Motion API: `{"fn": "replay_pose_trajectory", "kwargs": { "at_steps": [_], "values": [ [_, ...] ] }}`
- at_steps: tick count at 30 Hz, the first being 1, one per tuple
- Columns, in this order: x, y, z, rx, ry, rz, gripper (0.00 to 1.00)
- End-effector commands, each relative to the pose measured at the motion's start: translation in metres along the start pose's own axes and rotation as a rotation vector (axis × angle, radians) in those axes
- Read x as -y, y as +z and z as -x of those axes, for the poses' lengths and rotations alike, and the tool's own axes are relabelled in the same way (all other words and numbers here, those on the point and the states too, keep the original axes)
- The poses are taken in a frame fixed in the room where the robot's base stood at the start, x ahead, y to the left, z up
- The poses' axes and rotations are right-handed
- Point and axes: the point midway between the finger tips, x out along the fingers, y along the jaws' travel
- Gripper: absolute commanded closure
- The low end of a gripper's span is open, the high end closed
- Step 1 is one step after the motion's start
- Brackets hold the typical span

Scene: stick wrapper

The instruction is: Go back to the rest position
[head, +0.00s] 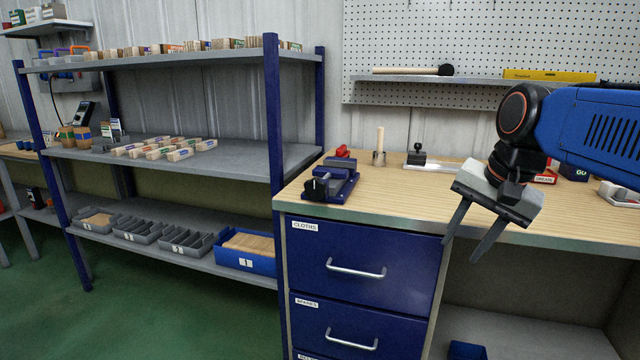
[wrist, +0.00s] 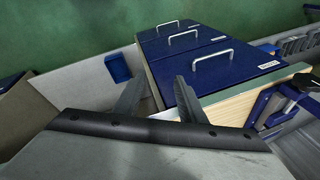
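My gripper (head: 474,233) is at the right in the head view, in front of the workbench edge, its two fingers pointing down. The fingers are spread apart with nothing between them. In the wrist view, my gripper (wrist: 158,95) shows its two fingers apart and empty, with the blue drawer fronts and the bench edge beyond them. My blue arm reaches in from the right of the head view, over the bench.
The workbench (head: 390,197) carries a blue vise (head: 331,182), a wooden stick (head: 380,140) upright in a holder and a small press-like tool (head: 417,155). Closed blue drawers (head: 350,290) are below. A shelf rack (head: 235,158) with boxes and bins stands left. Green floor lies open at front left.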

Motion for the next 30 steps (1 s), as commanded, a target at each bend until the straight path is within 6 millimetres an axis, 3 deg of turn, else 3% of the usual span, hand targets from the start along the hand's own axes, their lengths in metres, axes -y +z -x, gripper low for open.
{"fn": "replay_pose_trajectory", "kwargs": {
  "at_steps": [1, 9, 15, 21, 30],
  "values": [
    [-0.015, 0.014, -0.009, -0.013, 0.004, 0.06, 0.63],
    [-0.089, 0.075, -0.065, -0.083, 0.037, 0.413, 0.63],
    [-0.131, 0.109, -0.102, -0.119, 0.063, 0.622, 0.63],
    [-0.147, 0.121, -0.118, -0.133, 0.076, 0.711, 0.63],
    [-0.148, 0.122, -0.119, -0.133, 0.077, 0.717, 0.63]
  ]
}}
